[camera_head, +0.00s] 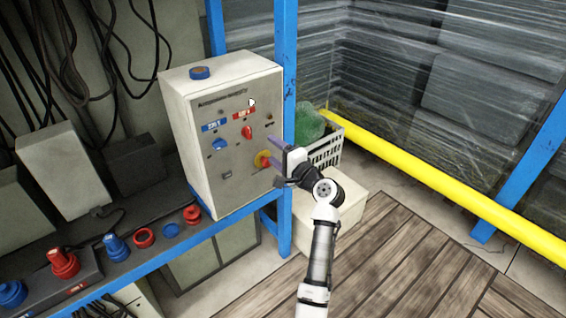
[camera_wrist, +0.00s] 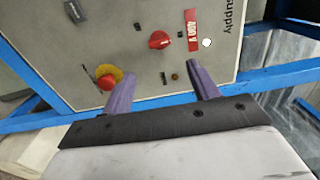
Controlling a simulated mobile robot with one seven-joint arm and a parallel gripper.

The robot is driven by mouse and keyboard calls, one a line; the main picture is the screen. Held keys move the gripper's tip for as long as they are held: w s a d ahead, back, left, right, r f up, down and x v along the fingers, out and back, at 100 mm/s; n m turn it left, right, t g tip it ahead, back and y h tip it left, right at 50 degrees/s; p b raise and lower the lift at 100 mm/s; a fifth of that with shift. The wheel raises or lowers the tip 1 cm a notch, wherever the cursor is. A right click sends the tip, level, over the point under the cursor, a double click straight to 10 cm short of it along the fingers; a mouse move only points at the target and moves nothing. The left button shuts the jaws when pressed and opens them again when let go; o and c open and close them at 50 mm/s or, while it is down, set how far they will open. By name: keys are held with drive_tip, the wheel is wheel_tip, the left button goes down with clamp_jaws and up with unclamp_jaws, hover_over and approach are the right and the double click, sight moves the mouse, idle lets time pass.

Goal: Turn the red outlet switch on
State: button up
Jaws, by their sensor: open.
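The red outlet switch (camera_head: 247,132) is a small red knob below a red label (camera_head: 244,114) on the front of a pale control box (camera_head: 215,176). In the wrist view the red switch (camera_wrist: 159,40) lies ahead of the fingertips, beside the red label (camera_wrist: 193,30). I cannot tell for sure how the knob is set. My gripper (camera_head: 269,153) has purple fingers and is at the box's right side, lower right of the switch. In the wrist view my gripper (camera_wrist: 160,72) is open and empty, apart from the switch.
A red button on a yellow ring (camera_wrist: 107,78) sits near the left finger. A blue switch (camera_head: 219,144) is left of the red one. Blue posts (camera_head: 290,60) frame the shelf. A crate (camera_head: 325,152) stands behind my gripper. The wooden floor (camera_head: 400,260) is clear.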

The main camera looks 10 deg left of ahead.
drive_tip(key=v, duration=0.3)
drive_tip(key=shift+s+d, duration=0.2)
